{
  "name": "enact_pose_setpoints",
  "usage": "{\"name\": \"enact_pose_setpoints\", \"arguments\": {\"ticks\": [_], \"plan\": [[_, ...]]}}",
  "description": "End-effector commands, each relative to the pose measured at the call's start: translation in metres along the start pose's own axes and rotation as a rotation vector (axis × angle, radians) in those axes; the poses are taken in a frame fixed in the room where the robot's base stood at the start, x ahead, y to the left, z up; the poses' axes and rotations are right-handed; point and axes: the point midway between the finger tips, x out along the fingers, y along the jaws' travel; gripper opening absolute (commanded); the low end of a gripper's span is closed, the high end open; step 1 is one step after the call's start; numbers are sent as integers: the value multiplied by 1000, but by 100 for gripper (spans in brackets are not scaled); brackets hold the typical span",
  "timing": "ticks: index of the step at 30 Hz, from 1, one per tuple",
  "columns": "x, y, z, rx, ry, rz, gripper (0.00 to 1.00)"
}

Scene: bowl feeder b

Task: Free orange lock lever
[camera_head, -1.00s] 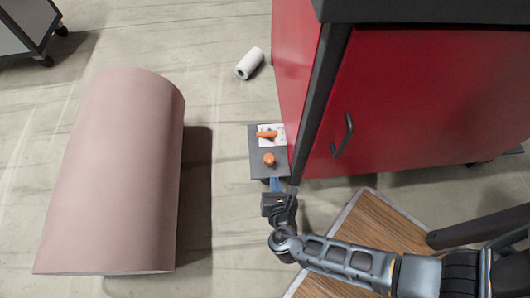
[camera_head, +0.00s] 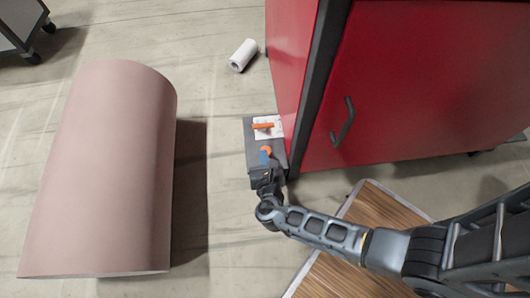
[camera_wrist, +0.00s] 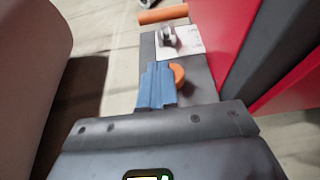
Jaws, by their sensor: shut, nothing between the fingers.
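A grey box (camera_head: 252,135) stands beside the red cabinet. On its far part is a white plate (camera_wrist: 188,40) with an orange bar-shaped lever (camera_head: 263,126), which also shows at the top of the wrist view (camera_wrist: 163,14). Nearer to me is a round orange knob (camera_head: 266,150), partly hidden by my fingers in the wrist view (camera_wrist: 179,74). My gripper (camera_head: 264,160) is shut and empty. Its blue fingertips (camera_wrist: 157,85) are over the near part of the box, beside the knob. I cannot tell whether they touch it.
The red cabinet (camera_head: 420,85) rises close on the right of the box. A large pink roll (camera_head: 105,165) lies to the left, with clear floor between. A small white roll (camera_head: 243,55) lies beyond. A wooden-topped surface (camera_head: 375,225) is below my arm.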

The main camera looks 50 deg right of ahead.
Motion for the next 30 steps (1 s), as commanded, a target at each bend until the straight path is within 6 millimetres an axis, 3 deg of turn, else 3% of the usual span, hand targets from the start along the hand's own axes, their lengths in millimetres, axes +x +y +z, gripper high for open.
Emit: {"name": "enact_pose_setpoints", "arguments": {"ticks": [6, 12, 30], "plan": [[45, 0, -3, 3, -1, -2, 0], [60, 0, 20, 2, 0, -1, 0], [67, 0, 29, 0, 3, 0, 0]]}}
